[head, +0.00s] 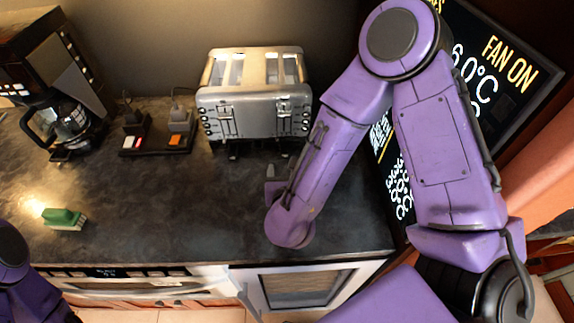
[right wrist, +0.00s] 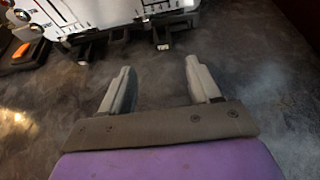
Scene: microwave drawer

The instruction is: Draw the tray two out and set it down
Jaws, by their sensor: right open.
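A silver toaster (head: 256,98) with several slots stands against the back wall. Its lower front fills the top of the right wrist view (right wrist: 120,14). Black parts stick out low on its front, one on the left (right wrist: 92,44) and one on the right (right wrist: 165,36). I cannot tell which, if any, is tray two. My right gripper (head: 277,176) is over the counter in front of the toaster's right half. Its two grey fingers (right wrist: 159,68) are apart and empty, pointing at the toaster's base and short of it. My left gripper is out of view.
The dark counter (head: 165,205) is clear in the middle. A green brush (head: 64,218) lies near the front. A lit display panel (head: 492,75) is at the right.

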